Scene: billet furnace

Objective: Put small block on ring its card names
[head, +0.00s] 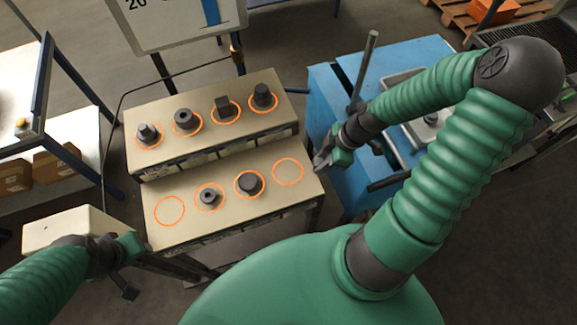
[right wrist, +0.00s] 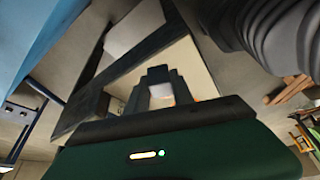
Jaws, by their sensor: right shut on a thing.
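My right gripper (head: 322,163) is by the right end of the lower tier of a beige two-step stand (head: 232,216). It is shut on a small dark thing, mostly hidden by the fingers; the right wrist view shows the dark fingertips (right wrist: 160,80) close up. The upper tier (head: 160,110) carries several dark blocks, each in an orange ring. On the lower tier, a holed block (head: 209,197) and a wider block (head: 249,184) stand in the middle rings. The left ring (head: 169,211) and right ring (head: 288,171) are empty. Card text is unreadable. My left gripper (head: 128,268) is left of the stand.
A blue cabinet (head: 325,95) stands close to the right of the stand. A white board (head: 175,22) on legs stands behind, with a thin rod and cable nearby. A pale box (head: 70,228) is at left, beside a blue-framed rack.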

